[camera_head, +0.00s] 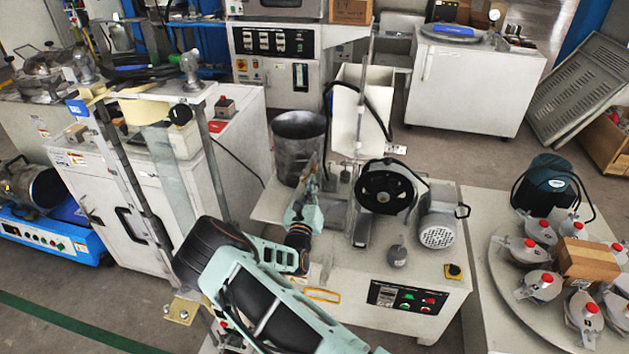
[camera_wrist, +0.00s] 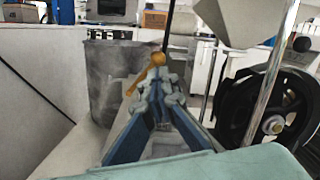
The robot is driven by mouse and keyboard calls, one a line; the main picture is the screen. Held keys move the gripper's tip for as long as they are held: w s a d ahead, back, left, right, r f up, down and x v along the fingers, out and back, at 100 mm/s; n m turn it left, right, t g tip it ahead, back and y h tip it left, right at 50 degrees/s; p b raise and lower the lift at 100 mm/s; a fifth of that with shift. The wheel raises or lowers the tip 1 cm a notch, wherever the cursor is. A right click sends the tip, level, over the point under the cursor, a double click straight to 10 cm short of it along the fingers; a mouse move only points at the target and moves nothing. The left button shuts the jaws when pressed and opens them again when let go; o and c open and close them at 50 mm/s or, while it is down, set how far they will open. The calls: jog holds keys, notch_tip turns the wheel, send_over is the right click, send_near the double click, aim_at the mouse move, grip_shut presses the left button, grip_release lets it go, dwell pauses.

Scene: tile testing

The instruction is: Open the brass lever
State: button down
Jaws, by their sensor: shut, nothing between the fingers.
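The brass lever (camera_wrist: 157,60) shows in the wrist view just beyond my fingertips, in front of a grey metal drum. It has a round orange-brown end and a thin arm slanting down to the left. My gripper (camera_wrist: 157,93) is shut and empty, its fingers pointing forward at the lever. The tips overlap the lever's lower part in this view, so I cannot tell whether they touch it. The lever is too small there to make out clearly.
The grey drum (camera_head: 299,148) stands on the machine bench (camera_head: 420,285), left of a white hopper (camera_head: 358,112). A black wheel (camera_head: 386,190) and a motor (camera_head: 438,229) are close on the right. A round table (camera_head: 503,285) with several red-capped parts stands farther right.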

jog(key=n, duration=0.1)
jog(key=r+n+p, duration=0.1)
jog(key=a+n+p, duration=0.1)
jog(key=n, duration=0.1)
jog(key=shift+w+r+y, duration=0.15)
jog(key=shift+r+y, duration=0.15)
jog(key=n, duration=0.1)
jog(key=n+p, duration=0.1)
jog(key=a+n+p, duration=0.1)
jog(key=n, duration=0.1)
jog(key=shift+w+a+r+y, duration=0.1)
jog(key=shift+w+r+y, duration=0.05)
jog(key=shift+r+y, duration=0.25)
jog(key=n, duration=0.2)
jog(key=a+n+p, duration=0.1)
jog(key=n, duration=0.1)
jog(key=w+a+n+p, duration=0.1)
jog(key=n, duration=0.1)
jog(key=shift+a+f+g, duration=0.1)
jog(key=shift+a+g, duration=0.15)
jog(key=shift+g, duration=0.15)
jog(key=shift+a, duration=0.1)
